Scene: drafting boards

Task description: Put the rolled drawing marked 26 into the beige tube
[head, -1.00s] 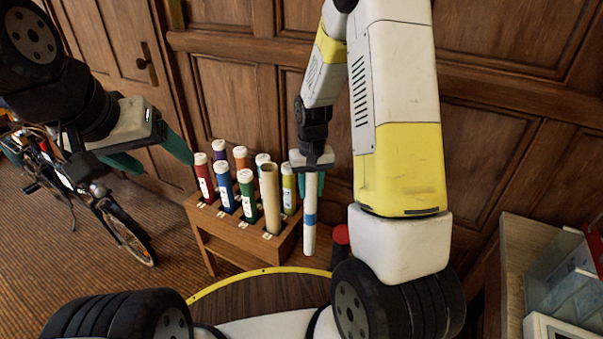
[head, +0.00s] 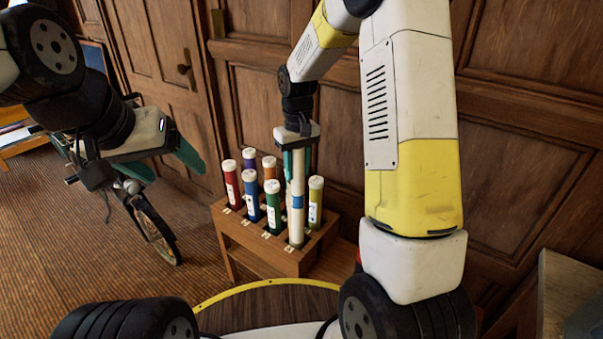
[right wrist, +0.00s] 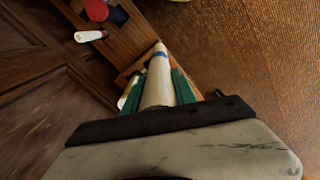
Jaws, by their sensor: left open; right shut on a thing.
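My right gripper (head: 297,165) is shut on a pale rolled drawing (head: 297,182) with a blue band. The roll hangs upright over the front right part of the wooden rack (head: 285,262). It also shows in the right wrist view (right wrist: 158,88), between the green fingers. No number on it is readable. The beige tube cannot be made out apart from the roll, which covers its place in the head view. The blue band is in plain sight, and I cannot tell whether the roll's lower end is in front of or inside the tube. My left gripper (head: 172,165) is open and empty, left of the rack.
The rack holds several capped tubes, among them red (head: 232,187), blue (head: 251,200), green (head: 273,210) and olive (head: 315,205), close around the roll. A bicycle (head: 155,232) stands at left. Wood panelling rises behind the rack. A yellow-edged round surface (head: 270,300) lies in front.

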